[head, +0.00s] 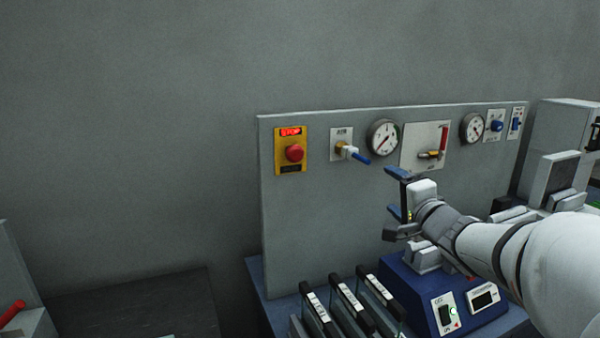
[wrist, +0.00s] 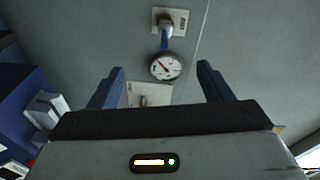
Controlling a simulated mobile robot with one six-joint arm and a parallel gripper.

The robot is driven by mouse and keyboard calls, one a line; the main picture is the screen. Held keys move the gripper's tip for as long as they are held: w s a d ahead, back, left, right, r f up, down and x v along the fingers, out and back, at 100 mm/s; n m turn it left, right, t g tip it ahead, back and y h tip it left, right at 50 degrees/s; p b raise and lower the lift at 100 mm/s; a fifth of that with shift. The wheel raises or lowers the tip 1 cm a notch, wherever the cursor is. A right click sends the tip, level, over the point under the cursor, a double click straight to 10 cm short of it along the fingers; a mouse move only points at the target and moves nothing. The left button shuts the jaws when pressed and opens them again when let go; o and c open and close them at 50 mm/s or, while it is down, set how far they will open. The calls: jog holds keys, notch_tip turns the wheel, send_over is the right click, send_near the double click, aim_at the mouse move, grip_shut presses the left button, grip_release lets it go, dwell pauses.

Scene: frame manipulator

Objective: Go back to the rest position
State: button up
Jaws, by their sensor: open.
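My gripper (head: 396,194) is in front of the grey panel (head: 330,225) in the head view, below the left gauge. Its two blue fingers are apart with nothing between them. In the wrist view the open fingers of my gripper (wrist: 161,82) frame a round gauge (wrist: 167,66) and a white plate (wrist: 148,94) beyond them. My arm reaches in from the lower right of the head view. No mark of a rest position shows.
The panel carries a red stop button (head: 294,153), a blue-handled valve (head: 352,152), a left gauge (head: 383,138), a red-handled valve (head: 436,150) and a right gauge (head: 473,128). A blue device (head: 424,292) sits under my gripper. Black-topped holders (head: 349,302) stand left of it.

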jog(key=s+d+f+n+g+h, duration=0.2)
jog(key=s+f+n+g+h, duration=0.4)
jog(key=s+f, duration=0.45)
jog(key=s+a+f+n+g+y, duration=0.1)
jog(key=s+a+f+n+g, duration=0.2)
jog(key=s, duration=0.5)
jog(key=s+a+f+n+g, duration=0.3)
jog(key=s+f+n+g, duration=0.1)
jog(key=s, duration=0.4)
jog(key=shift+s+a+f+g+y, duration=0.3)
jog(key=shift+a+f+y, duration=0.1)
jog(key=shift+f, duration=0.3)
jog(key=shift+c, duration=0.4)
